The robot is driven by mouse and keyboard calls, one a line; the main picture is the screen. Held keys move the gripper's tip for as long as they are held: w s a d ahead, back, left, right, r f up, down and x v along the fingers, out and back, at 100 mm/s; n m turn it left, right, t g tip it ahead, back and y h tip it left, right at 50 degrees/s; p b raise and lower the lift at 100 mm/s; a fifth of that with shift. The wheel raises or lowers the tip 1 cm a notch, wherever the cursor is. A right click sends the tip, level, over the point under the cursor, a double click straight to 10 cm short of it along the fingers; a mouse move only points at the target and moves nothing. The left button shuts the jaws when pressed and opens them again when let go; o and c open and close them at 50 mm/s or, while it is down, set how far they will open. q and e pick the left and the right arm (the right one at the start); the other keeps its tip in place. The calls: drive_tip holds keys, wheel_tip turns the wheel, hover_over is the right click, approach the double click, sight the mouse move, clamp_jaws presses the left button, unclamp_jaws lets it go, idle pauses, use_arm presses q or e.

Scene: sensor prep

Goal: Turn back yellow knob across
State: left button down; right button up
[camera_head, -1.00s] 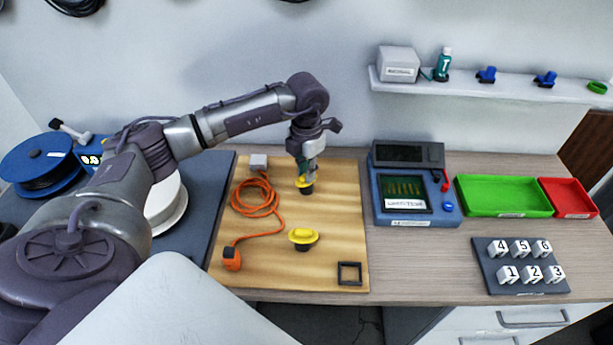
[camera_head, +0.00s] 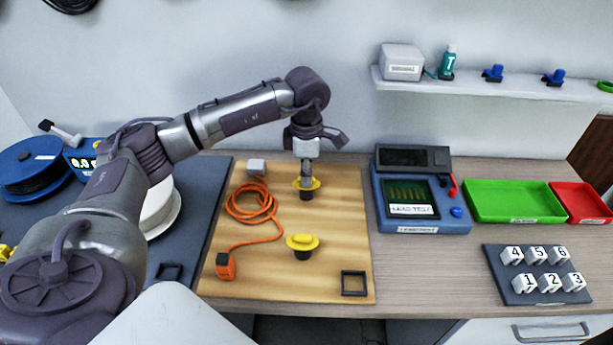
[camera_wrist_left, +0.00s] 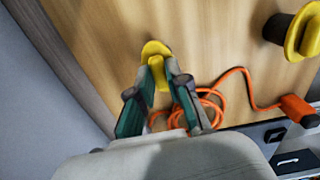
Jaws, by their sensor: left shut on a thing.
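The back yellow knob (camera_head: 314,184) stands on a dark base at the back of the wooden board. My left gripper (camera_head: 306,181) points straight down over it and is shut on it. In the left wrist view, the fingers (camera_wrist_left: 160,88) close on the grip bar of the back yellow knob (camera_wrist_left: 156,49), which shows between and beyond them. The front yellow knob (camera_head: 302,242) stands nearer on the same board, its bar lying across the picture. It also shows at the upper right of the left wrist view (camera_wrist_left: 303,33). My right gripper is not in view.
An orange cable (camera_head: 252,205) lies coiled on the board (camera_head: 340,225), left of the knobs. A black square frame (camera_head: 355,283) lies at the board's front right. A blue tester (camera_head: 410,205) stands to the right, with green (camera_head: 515,203) and red (camera_head: 580,203) trays beyond.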

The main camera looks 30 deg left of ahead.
use_arm(q)
drive_tip(key=shift+r, duration=0.1)
idle(0.3)
drive_tip(key=c, duration=1.1)
unclamp_jaws()
wheel_tip(320, 180, up, 12)
drive_tip(key=shift+f, duration=0.1)
